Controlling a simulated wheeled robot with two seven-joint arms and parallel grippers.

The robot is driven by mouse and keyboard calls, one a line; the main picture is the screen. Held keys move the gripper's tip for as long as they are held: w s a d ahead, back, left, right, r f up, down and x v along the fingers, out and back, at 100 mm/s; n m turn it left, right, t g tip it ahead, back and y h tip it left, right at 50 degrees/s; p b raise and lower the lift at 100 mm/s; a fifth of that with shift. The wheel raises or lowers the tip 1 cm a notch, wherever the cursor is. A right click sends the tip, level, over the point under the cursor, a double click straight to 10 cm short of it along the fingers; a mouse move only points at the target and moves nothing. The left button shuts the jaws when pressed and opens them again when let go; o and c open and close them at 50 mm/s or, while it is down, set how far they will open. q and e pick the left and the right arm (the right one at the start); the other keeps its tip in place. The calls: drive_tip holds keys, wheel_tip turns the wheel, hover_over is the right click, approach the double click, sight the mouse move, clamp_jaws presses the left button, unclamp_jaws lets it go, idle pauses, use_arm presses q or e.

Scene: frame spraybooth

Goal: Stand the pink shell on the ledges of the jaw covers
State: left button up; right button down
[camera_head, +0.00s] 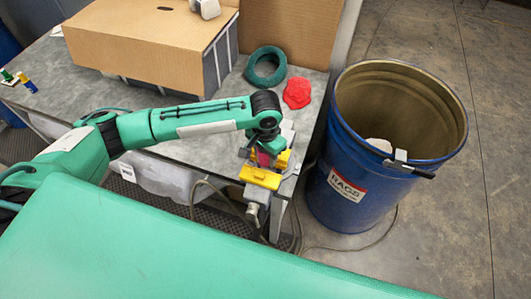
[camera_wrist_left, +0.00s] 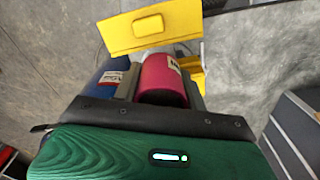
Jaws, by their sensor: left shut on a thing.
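The pink shell (camera_wrist_left: 162,80) is a pink cylinder with a white label, held between the fingers of my left gripper (camera_wrist_left: 160,72). In the head view only a small pink patch of the shell (camera_head: 263,158) shows below my wrist. A yellow jaw cover (camera_head: 261,177) is on the near side of the shell, and more yellow of the other jaw cover (camera_head: 283,159) shows behind it. In the wrist view the near cover (camera_wrist_left: 150,26) is at the top and the other (camera_wrist_left: 193,70) is partly hidden at the right. I cannot tell whether the shell touches the ledges.
The jaw covers are at the front right corner of the grey table (camera_head: 210,160). A blue rags bin (camera_head: 345,190) stands to the right. A cable hangs below the table edge.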

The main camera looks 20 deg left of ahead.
use_arm(q)
drive_tip(key=shift+f, duration=0.9)
drive_tip(key=shift+f, duration=0.7)
drive_tip(key=o, duration=1.1)
drive_tip(key=shift+w+r, duration=0.1)
drive_tip(key=shift+r, duration=0.05)
wheel_tip(320, 180, up, 12)
drive_tip(key=b, duration=0.4)
drive_tip(key=shift+r+b, duration=0.2)
drive_tip(key=shift+b, duration=0.1)
drive_tip(key=shift+r, duration=0.55)
